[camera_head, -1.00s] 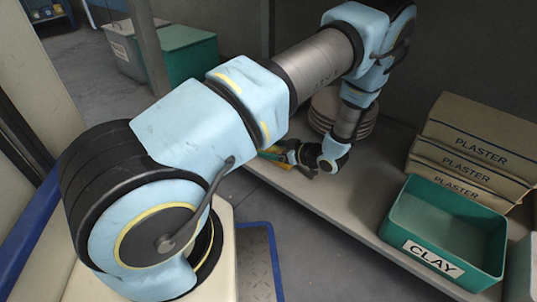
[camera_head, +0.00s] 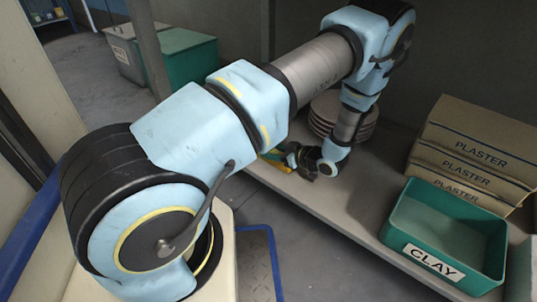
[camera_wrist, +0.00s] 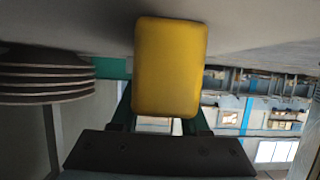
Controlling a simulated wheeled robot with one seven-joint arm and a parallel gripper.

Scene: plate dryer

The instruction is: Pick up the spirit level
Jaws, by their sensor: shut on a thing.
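The spirit level shows in the wrist view as a yellow block (camera_wrist: 168,68) seen end-on, so its length is hidden. My gripper (camera_wrist: 162,112) is shut on it, with a dark finger on each side. In the head view, my gripper (camera_head: 304,160) is low at the front edge of the shelf, left of the clay bin. A small yellow part of the level (camera_head: 279,165) shows just left of the gripper; the rest is hidden by my arm. Whether the level touches the shelf, I cannot tell.
A stack of round plates (camera_head: 343,118) stands on the shelf (camera_head: 345,195) behind my wrist; it also shows close by in the wrist view (camera_wrist: 45,78). The green clay bin (camera_head: 445,228) and plaster boxes (camera_head: 465,150) are to the right. The shelf between is clear.

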